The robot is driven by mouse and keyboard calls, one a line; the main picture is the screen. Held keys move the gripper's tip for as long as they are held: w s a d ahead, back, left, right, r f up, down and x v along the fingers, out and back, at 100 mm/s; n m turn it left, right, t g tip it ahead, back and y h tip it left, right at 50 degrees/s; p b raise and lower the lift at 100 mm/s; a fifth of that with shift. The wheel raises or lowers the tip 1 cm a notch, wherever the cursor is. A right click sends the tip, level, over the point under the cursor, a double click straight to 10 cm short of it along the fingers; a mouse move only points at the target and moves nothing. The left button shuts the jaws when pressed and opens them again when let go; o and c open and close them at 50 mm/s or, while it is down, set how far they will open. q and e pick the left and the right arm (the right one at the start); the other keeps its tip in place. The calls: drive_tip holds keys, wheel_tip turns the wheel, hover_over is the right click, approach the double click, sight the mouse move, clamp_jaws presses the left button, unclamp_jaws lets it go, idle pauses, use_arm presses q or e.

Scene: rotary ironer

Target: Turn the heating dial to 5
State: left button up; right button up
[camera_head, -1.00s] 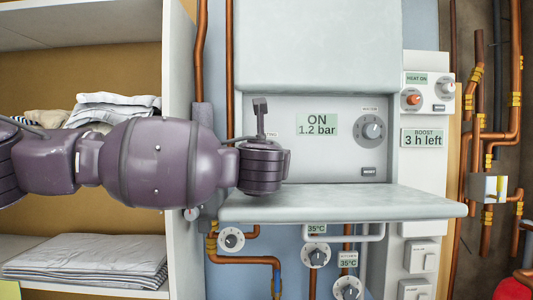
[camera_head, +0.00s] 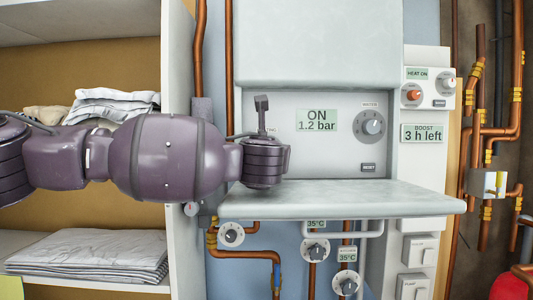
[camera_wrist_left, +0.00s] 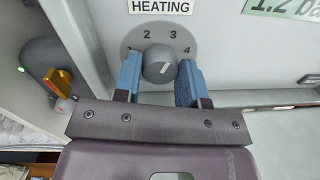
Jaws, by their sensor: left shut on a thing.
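The heating dial (camera_wrist_left: 160,65) is a round grey knob with a white pointer line, on a grey disc marked with numbers, under a HEATING label (camera_wrist_left: 161,6). The numbers 1 to 4 show; 5 is hidden. The pointer line slants up and right, roughly between 3 and 4. My left gripper (camera_wrist_left: 160,76) is shut on the knob, one blue finger on each side. In the head view my left wrist (camera_head: 263,164) covers the dial. My right gripper is not in view.
The boiler panel has a display (camera_head: 317,121) reading ON, 1.2 bar, and a water dial (camera_head: 373,123) to its right. A grey shelf-like flap (camera_head: 350,200) juts out below. Shelves with folded cloth (camera_head: 90,252) stand left.

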use_arm(q)
drive_tip(key=shift+d+m+g+y+p, duration=0.15)
drive_tip(key=shift+m+y+p, duration=0.1)
drive_tip(key=shift+m, duration=4.1)
drive_tip(key=shift+d+m+g+y+p, duration=0.15)
drive_tip(key=shift+m+y+p, duration=0.1)
drive_tip(key=shift+m, duration=4.1)
drive_tip(key=shift+f, duration=0.1)
drive_tip(key=o, duration=0.9)
drive_tip(key=s, duration=0.3)
drive_tip(key=s+b, duration=0.1)
drive_tip(key=s, duration=0.3)
drive_tip(key=s+b, duration=0.1)
drive_tip(key=s, duration=0.3)
drive_tip(key=shift+r, duration=0.35)
drive_tip(key=shift+f, duration=0.1)
